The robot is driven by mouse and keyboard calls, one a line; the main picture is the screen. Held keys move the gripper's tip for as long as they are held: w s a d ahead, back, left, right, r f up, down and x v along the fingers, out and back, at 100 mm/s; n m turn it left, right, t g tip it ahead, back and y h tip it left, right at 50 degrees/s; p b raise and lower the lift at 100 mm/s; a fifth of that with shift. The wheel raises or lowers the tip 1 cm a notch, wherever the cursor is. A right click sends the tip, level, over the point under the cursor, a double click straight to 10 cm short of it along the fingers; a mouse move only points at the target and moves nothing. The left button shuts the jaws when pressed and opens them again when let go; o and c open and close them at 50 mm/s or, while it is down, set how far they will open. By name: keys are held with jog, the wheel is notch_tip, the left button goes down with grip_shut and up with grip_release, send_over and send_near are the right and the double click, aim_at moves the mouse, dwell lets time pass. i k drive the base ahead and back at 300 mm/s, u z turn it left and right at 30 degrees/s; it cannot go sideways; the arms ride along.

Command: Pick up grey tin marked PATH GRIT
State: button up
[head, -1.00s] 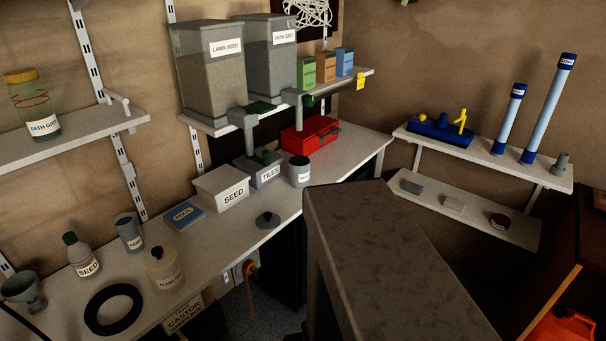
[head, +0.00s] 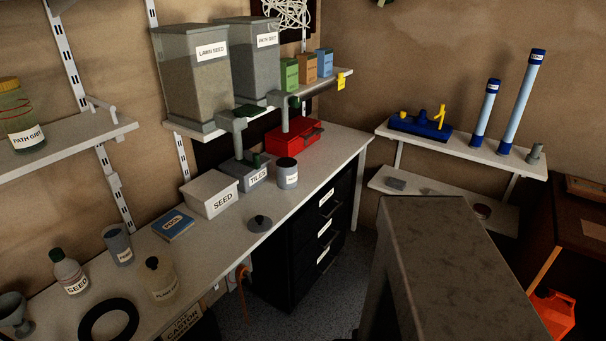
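Two small grey tins stand on the long bench. One tin (head: 287,173) is beside the box marked TILES, with a dark top and a white label too small to read. The other tin (head: 118,245) is at the left, near the SEED bottle, and its label is also unreadable. I cannot tell which tin is marked PATH GRIT. The words PATH GRIT show on a yellow-lidded jar (head: 22,118) on the left shelf and, blurred, on a tall clear bin (head: 252,75). My gripper is not in view.
A large brown-grey block (head: 435,255) stands close in front at right. The bench (head: 235,237) holds a SEED box (head: 210,194), a blue packet (head: 173,226), a dark lid and a black ring. Black drawers (head: 315,235) stand below. Grey floor shows between drawers and block.

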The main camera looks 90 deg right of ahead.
aim_at(287, 170)
jog(key=z, duration=0.85)
jog(key=k, duration=0.6)
jog(key=z, duration=0.15)
jog(key=i, duration=0.55)
jog(key=z, duration=0.25)
